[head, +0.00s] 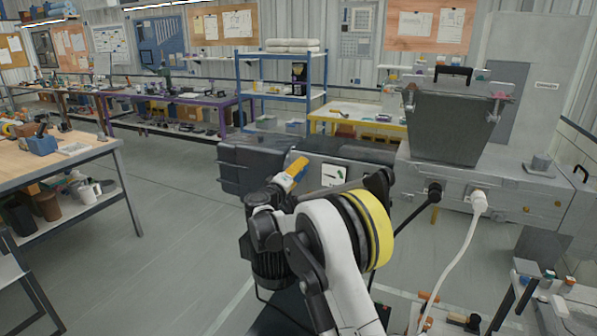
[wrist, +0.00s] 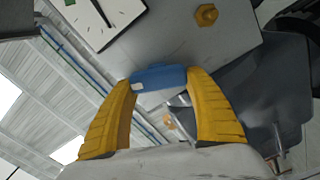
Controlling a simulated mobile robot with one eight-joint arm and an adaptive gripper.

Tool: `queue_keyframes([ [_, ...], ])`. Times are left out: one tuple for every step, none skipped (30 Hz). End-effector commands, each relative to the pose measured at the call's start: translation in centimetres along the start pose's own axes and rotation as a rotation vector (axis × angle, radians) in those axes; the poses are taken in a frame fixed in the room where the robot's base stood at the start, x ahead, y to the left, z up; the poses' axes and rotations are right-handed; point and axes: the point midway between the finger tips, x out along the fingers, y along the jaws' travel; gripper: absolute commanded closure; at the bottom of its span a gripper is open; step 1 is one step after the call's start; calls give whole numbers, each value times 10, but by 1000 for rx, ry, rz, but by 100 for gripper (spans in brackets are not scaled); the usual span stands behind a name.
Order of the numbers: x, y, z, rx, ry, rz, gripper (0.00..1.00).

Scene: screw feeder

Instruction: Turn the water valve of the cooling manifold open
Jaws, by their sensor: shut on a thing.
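A blue handle (wrist: 158,77), likely the lever of the water valve, sits between the yellow fingertips of my gripper (wrist: 161,79) in the wrist view. The fingers are shut on it, one on each side. A grey surface (wrist: 225,45) with a brass-coloured hex fitting (wrist: 206,14) lies just beyond it; it looks like the manifold's body. In the head view my gripper (head: 294,171) shows as a small yellow shape in front of a dark grey housing (head: 250,158). The handle's pivot is hidden, so I cannot tell how far the valve is turned.
A white plate with a black line drawing (wrist: 100,15) is close beside the handle. A grey hopper (head: 450,125) stands on a machine at the right, with a white cable (head: 460,245) hanging in front. A wooden workbench (head: 65,155) stands left; the floor (head: 165,235) between is clear.

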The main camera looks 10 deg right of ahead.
Motion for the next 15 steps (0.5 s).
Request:
queue_keyframes([
  [-1, -2, 1, -38, -1, -1, 69],
  [-1, -2, 1, -65, -1, -1, 69],
  [-1, -2, 1, -100, -1, -1, 69],
  [-1, -2, 1, -125, -1, -1, 69],
  [-1, -3, 1, -149, -1, -1, 69],
  [-1, -3, 1, -181, -1, -1, 69],
  [-1, -3, 1, -204, -1, -1, 69],
  [-1, -4, 1, -226, -1, -1, 69],
  [-1, -4, 1, -253, -1, -1, 69],
  [-1, -4, 1, -272, -1, -1, 69],
  [-1, -4, 1, -291, -1, -1, 69],
  [-1, -5, 1, -314, -1, -2, 69],
  [-1, -5, 1, -330, -1, -2, 69],
  [-1, -5, 2, -344, -1, -2, 69],
  [-1, -5, 2, -362, -1, -2, 69],
])
